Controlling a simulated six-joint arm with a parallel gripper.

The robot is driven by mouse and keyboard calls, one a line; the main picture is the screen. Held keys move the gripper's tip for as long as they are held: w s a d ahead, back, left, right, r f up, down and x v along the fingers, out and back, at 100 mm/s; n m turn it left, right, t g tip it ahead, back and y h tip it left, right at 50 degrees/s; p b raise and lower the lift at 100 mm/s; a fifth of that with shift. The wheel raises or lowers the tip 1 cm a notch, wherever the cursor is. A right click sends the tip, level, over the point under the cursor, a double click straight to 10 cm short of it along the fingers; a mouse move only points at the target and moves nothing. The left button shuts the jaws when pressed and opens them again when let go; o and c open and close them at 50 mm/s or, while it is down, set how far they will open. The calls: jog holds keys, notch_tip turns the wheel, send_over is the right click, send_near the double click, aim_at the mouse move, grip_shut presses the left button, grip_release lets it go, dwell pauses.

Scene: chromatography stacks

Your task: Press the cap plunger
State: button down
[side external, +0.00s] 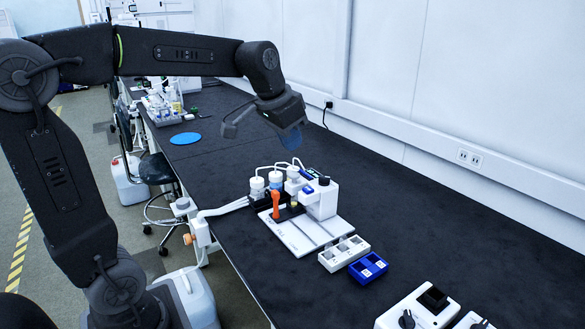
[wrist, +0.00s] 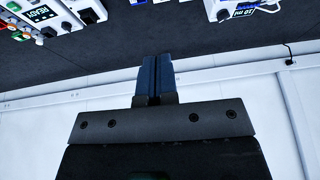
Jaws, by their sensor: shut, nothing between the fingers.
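My gripper (side external: 292,140) hangs in the air above and behind the white instrument (side external: 322,200) on the bench, well clear of it. In the wrist view its two blue fingers (wrist: 154,76) lie side by side, shut and empty. The instrument stands on a white base plate (side external: 297,234) with an orange lever (side external: 276,204) and white capped bottles (side external: 257,184) beside it. I cannot tell which part is the cap plunger. The wrist view shows only the edges of devices, one with a READY screen (wrist: 41,13).
A white tray (side external: 344,253) and a blue tray (side external: 369,267) sit in front of the plate. White boxes with black knobs (side external: 418,308) stand at the near right. A white wall with a rail (side external: 420,141) bounds the bench. The black bench top (side external: 450,250) has free room at right.

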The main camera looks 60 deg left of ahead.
jog(key=w+a+f, duration=0.2)
jog(key=w+a, duration=0.8)
jog(key=a, duration=0.2)
jog(key=g, duration=0.1)
send_over(295, 174)
jog(key=s, duration=0.4)
notch_tip(295, 174, down, 8)
jog(key=shift+s+r, duration=0.1)
jog(key=shift+s, duration=0.05)
jog(key=x, duration=1.2)
jog(key=shift+s+d+f, duration=0.2)
jog(key=shift+s+f, duration=0.05)
jog(key=shift+f, duration=0.85)
